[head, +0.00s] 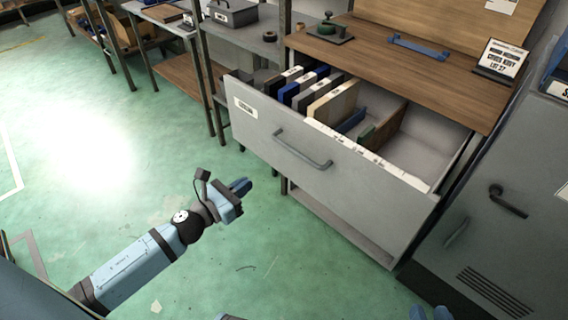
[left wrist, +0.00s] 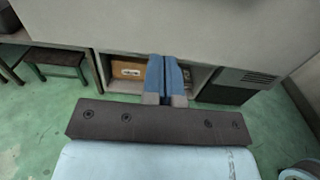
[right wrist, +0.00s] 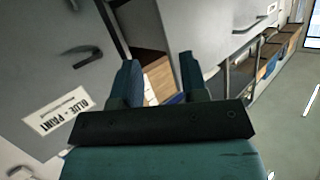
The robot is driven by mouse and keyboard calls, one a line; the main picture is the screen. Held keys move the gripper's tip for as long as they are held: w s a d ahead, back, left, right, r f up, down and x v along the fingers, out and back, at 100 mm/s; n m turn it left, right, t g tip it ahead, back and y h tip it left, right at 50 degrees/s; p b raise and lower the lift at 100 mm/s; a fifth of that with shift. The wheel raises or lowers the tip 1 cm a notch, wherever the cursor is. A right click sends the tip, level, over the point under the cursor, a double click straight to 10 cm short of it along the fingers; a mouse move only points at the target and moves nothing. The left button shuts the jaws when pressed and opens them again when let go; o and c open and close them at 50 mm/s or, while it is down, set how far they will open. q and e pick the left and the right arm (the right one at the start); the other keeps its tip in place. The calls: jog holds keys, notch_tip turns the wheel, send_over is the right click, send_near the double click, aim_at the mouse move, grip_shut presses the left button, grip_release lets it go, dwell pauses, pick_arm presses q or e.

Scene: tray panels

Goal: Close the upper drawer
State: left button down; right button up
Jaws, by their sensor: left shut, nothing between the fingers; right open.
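The upper drawer (head: 255,125) is pulled well out from under the wooden worktop, its grey front facing me with a bar handle (head: 303,150). Several upright folders (head: 310,90) and dividers stand inside it. My left gripper (head: 240,187) is shut and empty, in front of and below the left part of the drawer front, apart from the handle in the head view. In the left wrist view its closed blue fingers (left wrist: 167,75) point toward the grey front.
A grey cabinet (head: 500,190) with a lever handle stands right of the drawer. The worktop (head: 400,55) holds a blue handle-like bar (head: 419,46), a stamp-like item and a sign (head: 502,59). A cardboard box (left wrist: 132,71) sits in the open shelf below. Green floor at left is clear.

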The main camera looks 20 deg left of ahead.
aim_at(287, 154)
pick_arm(q)
jog(key=x, duration=1.2)
jog(key=shift+w, duration=0.2)
jog(key=shift+w+d, duration=0.15)
jog(key=shift+w, duration=0.1)
pick_arm(e)
jog(key=shift+w+a+r, duration=0.15)
jog(key=shift+a+r, duration=0.05)
jog(key=shift+r, duration=0.25)
jog(key=shift+r, duration=0.1)
jog(key=shift+t, duration=0.3)
